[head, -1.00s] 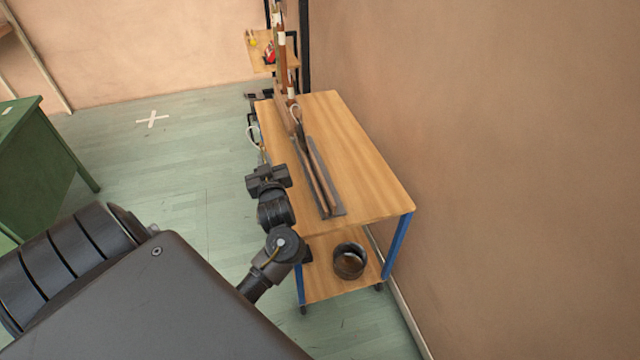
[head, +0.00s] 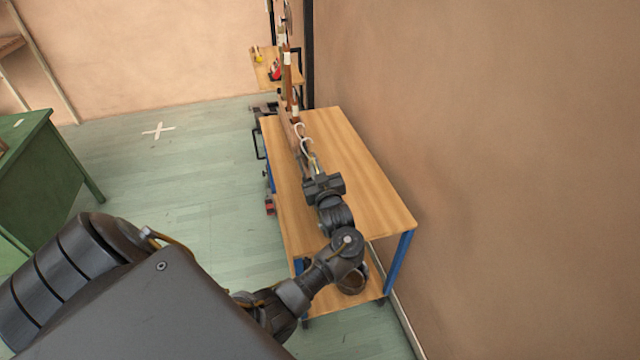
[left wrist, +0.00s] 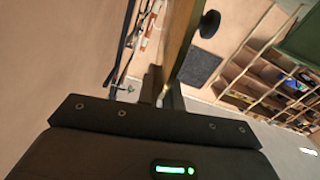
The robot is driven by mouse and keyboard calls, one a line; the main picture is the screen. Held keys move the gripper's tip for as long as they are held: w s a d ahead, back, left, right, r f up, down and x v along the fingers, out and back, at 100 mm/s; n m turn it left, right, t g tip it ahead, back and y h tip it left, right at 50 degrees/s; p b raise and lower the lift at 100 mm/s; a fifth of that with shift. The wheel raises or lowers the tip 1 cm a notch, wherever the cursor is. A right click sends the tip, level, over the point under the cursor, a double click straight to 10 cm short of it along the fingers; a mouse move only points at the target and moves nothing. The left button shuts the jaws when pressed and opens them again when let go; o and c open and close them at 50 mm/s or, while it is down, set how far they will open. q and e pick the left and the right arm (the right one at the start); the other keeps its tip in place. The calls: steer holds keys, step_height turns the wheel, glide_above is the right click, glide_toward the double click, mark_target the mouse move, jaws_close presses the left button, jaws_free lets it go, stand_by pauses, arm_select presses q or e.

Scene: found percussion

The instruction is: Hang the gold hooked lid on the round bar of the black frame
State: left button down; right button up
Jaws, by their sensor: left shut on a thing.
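My left gripper (head: 317,172) is over the wooden table top in the head view, shut on the gold lid. A pale hook (head: 308,146) stands out just beyond its fingertips. In the left wrist view the lid (left wrist: 182,38) appears nearly edge-on as a gold-brown band rising from the fingers (left wrist: 162,92), with a dark knob (left wrist: 210,23) beside it. The black frame seems to be the dark bars (left wrist: 126,42) left of the lid in this view. I cannot make out its round bar or any contact with the hook. My right gripper is out of view.
The wooden table (head: 375,200) has bare room right of my arm. Another pale hook (head: 299,129) and upright brown pieces (head: 287,75) stand beyond my gripper. A dark pot (head: 352,282) is on the lower shelf. A wall is close on the right.

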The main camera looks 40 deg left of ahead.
arm_select(q)
steer(key=shift+w+d+f, duration=0.1)
steer(key=shift+w+f, duration=0.05)
steer(key=shift+f, duration=0.65)
steer(key=shift+w+d+f, duration=0.1)
steer(key=shift+f, duration=0.65)
step_height(320, 180, down, 2)
steer(key=shift+w+d+f, duration=0.15)
steer(key=shift+w+f, duration=0.1)
steer(key=shift+f, duration=0.5)
steer(key=c, duration=1.6)
jaws_free()
steer(key=shift+o, duration=0.2)
steer(key=shift+f, duration=0.25)
steer(key=b+v, duration=0.2)
steer(key=v, duration=0.9)
steer(key=shift+r+b, duration=0.25)
steer(key=shift+b, duration=0.1)
